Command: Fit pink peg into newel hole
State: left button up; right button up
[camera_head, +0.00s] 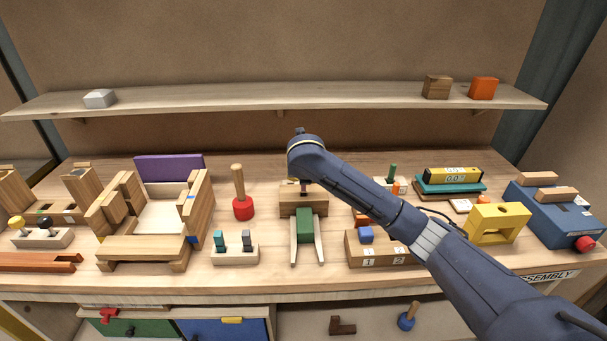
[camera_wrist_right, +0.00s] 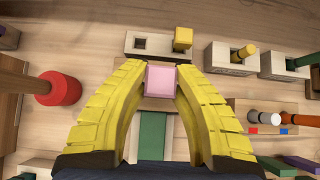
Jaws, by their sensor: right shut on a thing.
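The pink peg (camera_wrist_right: 161,80) is between the yellow fingers of my right gripper (camera_wrist_right: 160,72), which is shut on it. Its square end faces the wrist camera. Beneath it is a wooden block (camera_wrist_right: 150,103) with a green piece (camera_wrist_right: 151,135) in front. In the head view the same wooden block (camera_head: 290,208) and green piece (camera_head: 304,225) stand at the middle of the bench, under my right wrist, which hides the fingers and peg there. I cannot tell which part is the newel, or whether the peg touches the block or sits in a hole. My left gripper is not in view.
A pale block (camera_wrist_right: 158,50) with a square hole and a yellow peg lies just beyond the peg. A red-based mallet (camera_head: 243,207) stands to the left. A two-peg holder (camera_head: 235,250) is at front left, a numbered block (camera_head: 375,257) at front right. A shelf (camera_head: 270,99) runs behind.

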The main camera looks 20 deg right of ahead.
aim_at(303, 192)
jog(key=shift+f, duration=2.25)
dwell(0.6)
jog(key=o, duration=1)
jog(key=shift+s+r, duration=0.1)
jog(key=v, duration=1.1)
jog(key=shift+s+r, duration=0.25)
jog(key=shift+r, duration=0.05)
